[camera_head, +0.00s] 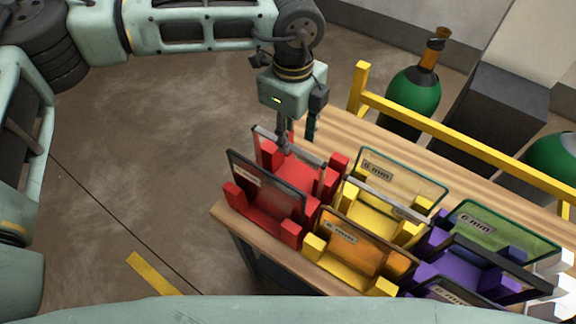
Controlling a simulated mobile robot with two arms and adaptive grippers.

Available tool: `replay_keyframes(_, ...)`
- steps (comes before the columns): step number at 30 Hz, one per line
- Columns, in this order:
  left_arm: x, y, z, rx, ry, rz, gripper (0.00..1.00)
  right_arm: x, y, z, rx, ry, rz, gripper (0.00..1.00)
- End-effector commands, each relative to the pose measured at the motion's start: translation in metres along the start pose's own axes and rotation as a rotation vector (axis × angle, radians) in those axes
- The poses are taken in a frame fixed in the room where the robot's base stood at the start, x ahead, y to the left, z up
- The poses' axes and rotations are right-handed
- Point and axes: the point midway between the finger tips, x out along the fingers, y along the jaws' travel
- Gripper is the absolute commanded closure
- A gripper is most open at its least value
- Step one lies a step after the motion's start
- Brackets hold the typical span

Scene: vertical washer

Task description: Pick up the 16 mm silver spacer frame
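A thin silver spacer frame (309,157) stands upright in the back of the red rack (320,184), on the wooden table. Another silver bar, which looks like a second spacer frame (376,191), stands in the yellow rack (400,232). I cannot read a 16 mm mark on either. My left gripper (286,148) points down at the top bar of the frame in the red rack, with its fingertips at or very near the bar. Whether the fingers are closed on the bar cannot be told from this angle. My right gripper is not in view.
A dark-edged pane (266,192) stands in front in the red rack. Glass panes (402,176) and an orange pane (358,245) stand in the yellow rack. A purple rack (484,278) is at right. A yellow rail (440,125) and green bottles (412,98) lie behind.

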Motion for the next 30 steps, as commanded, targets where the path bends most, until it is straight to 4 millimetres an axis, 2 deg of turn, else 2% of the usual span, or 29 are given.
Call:
replay_keyframes(8, 0.028, -0.001, -0.008, 0.002, 0.004, 0.003, 0.66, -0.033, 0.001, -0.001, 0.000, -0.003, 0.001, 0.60)
replay_keyframes(12, 0.046, -0.002, -0.007, 0.002, 0.004, 0.001, 0.66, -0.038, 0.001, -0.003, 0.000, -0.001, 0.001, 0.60)
replay_keyframes(20, 0.052, -0.002, -0.007, 0.003, 0.004, -0.002, 0.66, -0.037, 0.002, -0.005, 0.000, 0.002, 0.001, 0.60)
replay_keyframes(30, 0.052, -0.002, -0.007, 0.002, 0.004, -0.002, 0.94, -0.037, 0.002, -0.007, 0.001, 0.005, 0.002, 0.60)
